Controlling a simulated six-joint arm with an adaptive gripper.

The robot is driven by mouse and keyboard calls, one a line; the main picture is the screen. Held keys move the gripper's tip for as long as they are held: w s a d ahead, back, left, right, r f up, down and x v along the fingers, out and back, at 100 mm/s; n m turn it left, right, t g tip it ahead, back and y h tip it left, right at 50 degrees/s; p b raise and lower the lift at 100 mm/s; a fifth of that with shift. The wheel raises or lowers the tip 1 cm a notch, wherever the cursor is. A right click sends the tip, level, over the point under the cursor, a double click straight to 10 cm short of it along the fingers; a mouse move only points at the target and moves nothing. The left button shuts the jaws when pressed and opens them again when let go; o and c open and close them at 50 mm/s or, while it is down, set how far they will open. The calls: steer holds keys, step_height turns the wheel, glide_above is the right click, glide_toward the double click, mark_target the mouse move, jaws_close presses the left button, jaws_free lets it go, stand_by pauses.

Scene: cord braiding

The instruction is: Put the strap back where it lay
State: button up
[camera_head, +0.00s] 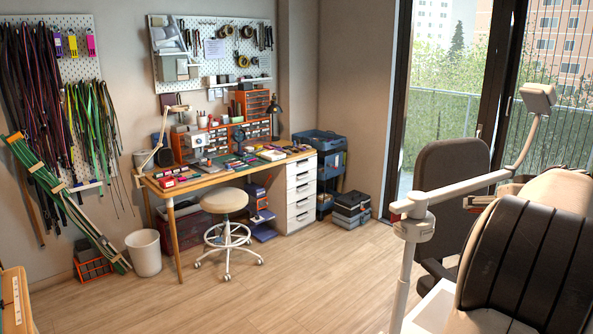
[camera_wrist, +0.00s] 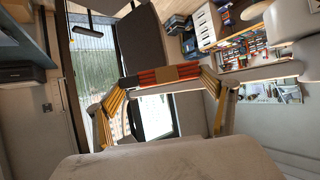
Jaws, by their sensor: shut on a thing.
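My gripper (camera_wrist: 165,76) shows in the wrist view, with grey and yellow ribbed side parts running up from a pale rounded body. Between them spans a strap-like piece (camera_wrist: 176,72) with red-orange stripes and a brown band at its middle. My gripper is shut on it. Where the fingertips end and the strap starts is hard to tell. It seems held clear of any surface. A long green strap (camera_head: 55,190) with tan bands leans against the left wall there.
A workbench (camera_head: 160,186) stands at the back wall, with a stool (camera_head: 227,200) before it. A wooden table edge (camera_head: 17,290) is at lower left, near a white bin (camera_head: 143,253). A dark chair (camera_head: 450,180) stands at right by the glass door. The middle floor is clear.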

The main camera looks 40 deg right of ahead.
steer(key=w+a+r+n+t+y, duration=0.1)
steer(key=w+a+r, duration=0.15)
steer(key=r, duration=0.85)
steer(key=w+a+r, duration=0.2)
steer(key=a+r, duration=0.1)
steer(key=r, duration=0.7)
steer(key=w+a+n+t+y, duration=0.1)
steer(key=w+a, duration=0.3)
steer(key=w, duration=0.4)
steer(key=w+a+n+t+y, duration=0.1)
steer(key=w+a+n, duration=0.1)
steer(key=w+a, duration=0.35)
steer(key=w+a+f+n+t+y, duration=0.1)
steer(key=w+a+f+y, duration=0.1)
steer(key=w+a+f, duration=0.85)
steer(key=w+a+f+n+y, duration=0.1)
steer(key=w+a+f+n, duration=0.1)
steer(key=w+a+f, duration=0.75)
steer(key=w+a+f+n+y, duration=0.1)
steer(key=w+a+f, duration=0.2)
steer(key=a+f, duration=0.8)
steer(key=w+a+f+n+y, duration=0.2)
steer(key=w+a+f, duration=0.1)
steer(key=a+f, duration=0.8)
steer(key=a, duration=0.3)
steer(key=shift+w+t+y, duration=0.3)
steer(key=shift+w, duration=0.05)
steer(key=shift+d+f+n, duration=0.1)
steer(key=shift+d+n, duration=0.05)
steer(key=shift+n, duration=0.15)
